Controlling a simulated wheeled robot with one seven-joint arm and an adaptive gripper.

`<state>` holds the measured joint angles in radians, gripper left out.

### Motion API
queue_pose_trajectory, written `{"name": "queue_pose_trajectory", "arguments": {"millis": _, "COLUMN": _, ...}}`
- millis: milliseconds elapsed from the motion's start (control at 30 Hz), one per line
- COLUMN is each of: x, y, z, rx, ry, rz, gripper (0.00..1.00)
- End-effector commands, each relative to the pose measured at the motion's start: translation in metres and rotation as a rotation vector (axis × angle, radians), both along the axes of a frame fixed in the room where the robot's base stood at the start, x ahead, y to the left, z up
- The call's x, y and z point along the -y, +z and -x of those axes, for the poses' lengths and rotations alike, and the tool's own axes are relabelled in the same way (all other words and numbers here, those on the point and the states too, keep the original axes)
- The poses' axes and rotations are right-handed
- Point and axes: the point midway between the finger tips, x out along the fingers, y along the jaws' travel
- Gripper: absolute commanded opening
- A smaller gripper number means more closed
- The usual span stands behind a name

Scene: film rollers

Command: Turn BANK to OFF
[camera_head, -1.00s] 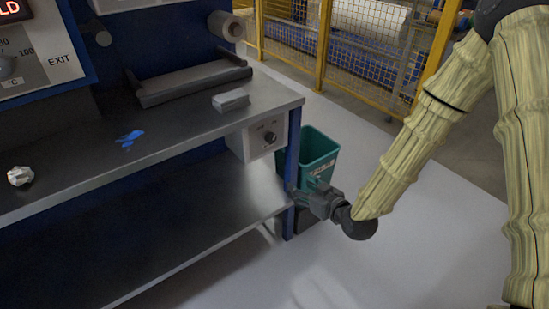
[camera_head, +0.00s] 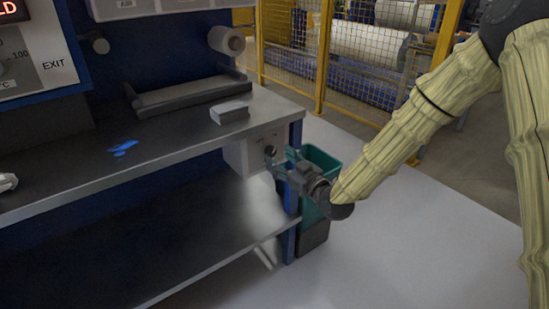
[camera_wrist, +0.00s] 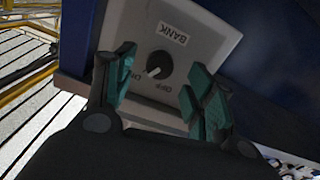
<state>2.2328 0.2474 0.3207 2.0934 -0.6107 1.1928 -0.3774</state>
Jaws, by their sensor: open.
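The BANK control is a pale grey box (camera_head: 250,156) under the right end of the bench. It has a dark round knob (camera_head: 270,151) on its front. In the wrist view the BANK label (camera_wrist: 172,33) is above the knob (camera_wrist: 160,64), with ON to its left and OFF below it. The knob's white mark points to the lower left, between the two words; I cannot tell its exact setting. My gripper (camera_wrist: 160,72) is open, its teal fingers on either side of the knob with gaps to it. In the head view my gripper (camera_head: 284,166) is just in front of the box.
A teal bin (camera_head: 322,158) stands behind my gripper, beside the blue bench leg (camera_head: 290,232). The steel bench top (camera_head: 180,140) bears a small grey block (camera_head: 229,112) and a blue scrap (camera_head: 123,148). A yellow mesh fence (camera_head: 320,60) stands behind. The floor at right is clear.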

Motion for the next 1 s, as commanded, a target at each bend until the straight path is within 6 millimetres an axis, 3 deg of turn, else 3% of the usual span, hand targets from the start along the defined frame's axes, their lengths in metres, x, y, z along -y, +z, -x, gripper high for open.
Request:
{"name": "queue_pose_trajectory", "arguments": {"millis": 300, "x": -0.019, "y": -0.001, "z": -0.025, "rx": -0.001, "ry": 0.001, "rz": 0.001, "gripper": 0.54}}
{"name": "queue_pose_trajectory", "arguments": {"millis": 667, "x": -0.021, "y": 0.000, "z": -0.028, "rx": -0.002, "ry": 0.001, "rz": 0.000, "gripper": 0.54}}
{"name": "queue_pose_trajectory", "arguments": {"millis": 900, "x": -0.021, "y": 0.000, "z": -0.027, "rx": -0.001, "ry": 0.001, "rz": 0.001, "gripper": 0.11}}
{"name": "queue_pose_trajectory", "arguments": {"millis": 1000, "x": -0.021, "y": 0.000, "z": -0.027, "rx": -0.001, "ry": 0.001, "rz": 0.001, "gripper": 0.09}}
